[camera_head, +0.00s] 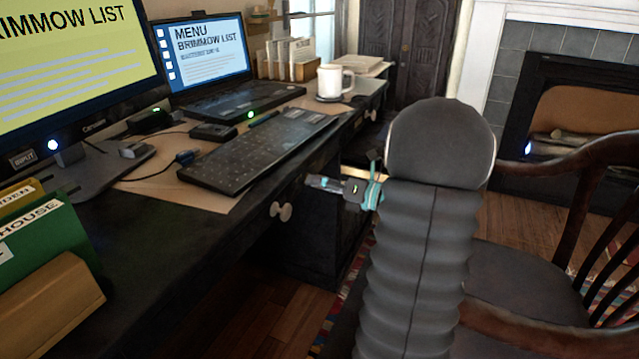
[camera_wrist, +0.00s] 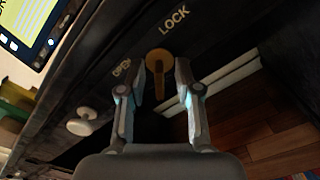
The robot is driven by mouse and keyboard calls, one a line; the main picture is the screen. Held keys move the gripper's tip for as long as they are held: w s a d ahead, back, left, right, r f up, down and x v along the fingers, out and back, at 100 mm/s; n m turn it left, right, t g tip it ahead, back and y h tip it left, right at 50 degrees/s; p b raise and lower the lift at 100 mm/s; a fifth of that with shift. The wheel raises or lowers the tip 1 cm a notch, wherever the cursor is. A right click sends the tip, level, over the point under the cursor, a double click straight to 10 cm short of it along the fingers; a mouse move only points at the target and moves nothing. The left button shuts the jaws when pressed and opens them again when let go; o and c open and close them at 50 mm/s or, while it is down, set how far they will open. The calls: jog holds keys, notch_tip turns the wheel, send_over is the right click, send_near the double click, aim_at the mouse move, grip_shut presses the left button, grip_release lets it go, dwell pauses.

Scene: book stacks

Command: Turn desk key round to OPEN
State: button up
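The brass-coloured key (camera_wrist: 158,66) shows in the wrist view on the dark desk front, its round part at the top and a narrow part running down. The word LOCK (camera_wrist: 173,18) is above it and OPEN (camera_wrist: 122,68) is to its left. My gripper (camera_wrist: 159,78) is open, with one finger on each side of the key and a visible gap at both sides. In the head view my gripper (camera_head: 345,188) is at the desk front, and the key cannot be made out there.
A pale round knob (camera_head: 281,211) sticks out of the desk front left of my gripper; it also shows in the wrist view (camera_wrist: 82,121). A keyboard (camera_head: 262,150), laptop (camera_head: 205,65) and white mug (camera_head: 334,80) stand on the desk. A wooden chair (camera_head: 545,290) is close at right.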

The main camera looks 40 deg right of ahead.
grip_shut()
jog(key=shift+n, duration=0.3)
jog(key=n+b, duration=0.1)
jog(key=n, duration=0.2)
jog(key=shift+f+b, duration=0.15)
jog(key=shift+b, duration=0.25)
jog(key=n+b, duration=0.2)
jog(key=n, duration=0.2)
jog(key=shift+d, duration=0.1)
jog(key=n+b, duration=0.4)
jog(key=n, duration=0.1)
jog(key=shift+w+b, duration=0.1)
jog(key=shift+b, duration=0.3)
jog(key=shift+n+b, duration=0.95)
jog(key=shift+n, duration=0.75)
